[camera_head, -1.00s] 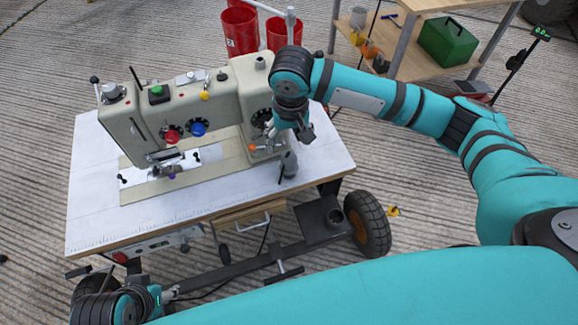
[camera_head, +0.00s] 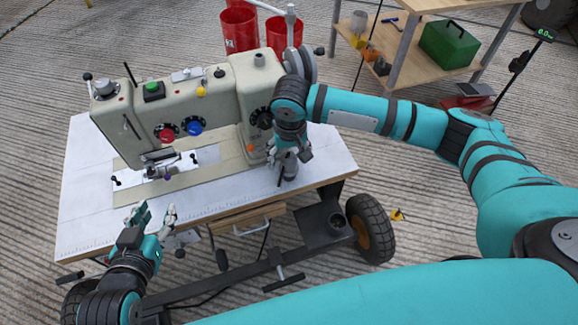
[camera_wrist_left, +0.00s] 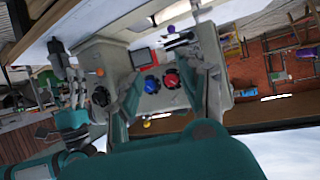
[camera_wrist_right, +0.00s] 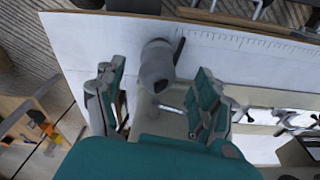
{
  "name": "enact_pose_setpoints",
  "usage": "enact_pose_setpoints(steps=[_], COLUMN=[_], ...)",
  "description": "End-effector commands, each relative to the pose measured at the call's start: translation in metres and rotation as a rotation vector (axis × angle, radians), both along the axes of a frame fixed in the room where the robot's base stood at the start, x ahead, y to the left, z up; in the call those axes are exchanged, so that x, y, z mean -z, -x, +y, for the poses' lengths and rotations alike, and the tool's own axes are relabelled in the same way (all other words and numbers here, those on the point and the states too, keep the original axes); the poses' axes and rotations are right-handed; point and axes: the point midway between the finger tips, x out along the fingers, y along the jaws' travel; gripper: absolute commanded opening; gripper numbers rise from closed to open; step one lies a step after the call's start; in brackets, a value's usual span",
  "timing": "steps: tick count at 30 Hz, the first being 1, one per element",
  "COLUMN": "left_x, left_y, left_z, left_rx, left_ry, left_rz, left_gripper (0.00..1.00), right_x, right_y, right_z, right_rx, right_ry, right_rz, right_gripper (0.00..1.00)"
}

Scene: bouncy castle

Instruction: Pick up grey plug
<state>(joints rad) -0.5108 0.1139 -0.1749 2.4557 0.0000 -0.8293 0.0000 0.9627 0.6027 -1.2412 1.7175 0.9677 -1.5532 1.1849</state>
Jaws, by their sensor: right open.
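The grey plug (camera_head: 290,170) stands on the white table top near its front right part, a rounded grey body with a dark prong. In the right wrist view the plug (camera_wrist_right: 157,66) lies between the fingertips of my right gripper (camera_wrist_right: 159,72), with a gap on either side. In the head view my right gripper (camera_head: 289,152) points down over the plug and hides its upper part. It is open and empty. My left gripper (camera_head: 155,214) is open and empty in front of the table's front left edge, away from the plug.
A beige machine (camera_head: 185,115) with red and blue knobs stands on the table (camera_head: 85,215), close left of the plug. A drawer handle (camera_head: 252,227) projects below the front edge. Red buckets (camera_head: 240,30) and a wooden shelf (camera_head: 440,75) stand behind.

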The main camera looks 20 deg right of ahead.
Motion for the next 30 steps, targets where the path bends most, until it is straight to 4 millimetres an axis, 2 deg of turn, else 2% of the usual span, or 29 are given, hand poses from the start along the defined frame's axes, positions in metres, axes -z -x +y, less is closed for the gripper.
enact_pose_setpoints(steps=[6,12,17,23,30], left_x=[-0.039,-0.071,-0.082,-0.083,-0.083], left_y=[-0.022,-0.028,-0.029,-0.029,-0.029], left_z=[-0.012,-0.018,-0.020,-0.020,-0.020], left_rx=[0.017,0.027,0.030,0.030,0.030], left_ry=[0.060,0.105,0.118,0.118,0.118], left_rz=[-0.251,-0.427,-0.478,-0.480,-0.479], left_gripper=[0.40,0.40,0.40,0.40,0.40], right_x=[0.020,0.035,0.039,0.038,0.038], right_y=[-0.005,-0.007,-0.007,-0.007,-0.007], right_z=[-0.003,-0.003,-0.003,-0.003,-0.003], right_rx=[0.001,0.002,0.002,0.001,0.001], right_ry=[0.001,0.001,0.001,0.001,0.000], right_rz=[-0.001,-0.001,-0.001,-0.001,-0.001], right_gripper=[0.71,0.71,0.71,0.71,0.39])
